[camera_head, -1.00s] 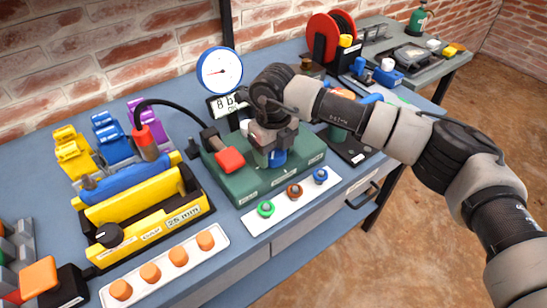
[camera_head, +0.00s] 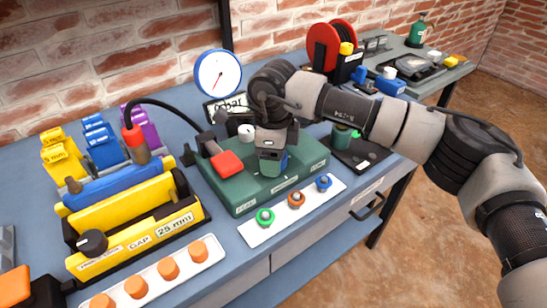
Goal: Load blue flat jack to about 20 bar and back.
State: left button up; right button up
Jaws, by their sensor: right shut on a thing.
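The blue flat jack (camera_head: 120,187) lies in a yellow holder (camera_head: 140,222) marked GAP 25 mm. A black hose (camera_head: 172,108) runs from its red-capped fitting (camera_head: 133,138) to the green pump block (camera_head: 238,190). The block carries a red lever (camera_head: 227,163). My right gripper (camera_head: 272,168) is over the block, shut on a blue knob (camera_head: 283,163) that its fingers mostly hide. A round blue-rimmed gauge (camera_head: 217,73) with a red needle stands behind. The display (camera_head: 229,107) below it shows "bar"; its figure is partly hidden. My left gripper is not in view.
A white strip (camera_head: 290,212) with green, orange and blue knobs lies in front of the block. Another strip (camera_head: 150,278) carries several orange knobs. Yellow, blue and purple blocks (camera_head: 100,140) stand at the left. A red reel (camera_head: 330,42) stands at the back right.

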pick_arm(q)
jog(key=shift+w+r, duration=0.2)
pick_arm(e)
jog(key=shift+r, duration=0.1)
jog(key=o, duration=0.9)
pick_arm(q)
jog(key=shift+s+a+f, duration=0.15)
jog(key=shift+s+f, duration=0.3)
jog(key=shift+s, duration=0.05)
pick_arm(e)
notch_tip(320, 180, up, 11)
jog(key=shift+f, duration=0.15)
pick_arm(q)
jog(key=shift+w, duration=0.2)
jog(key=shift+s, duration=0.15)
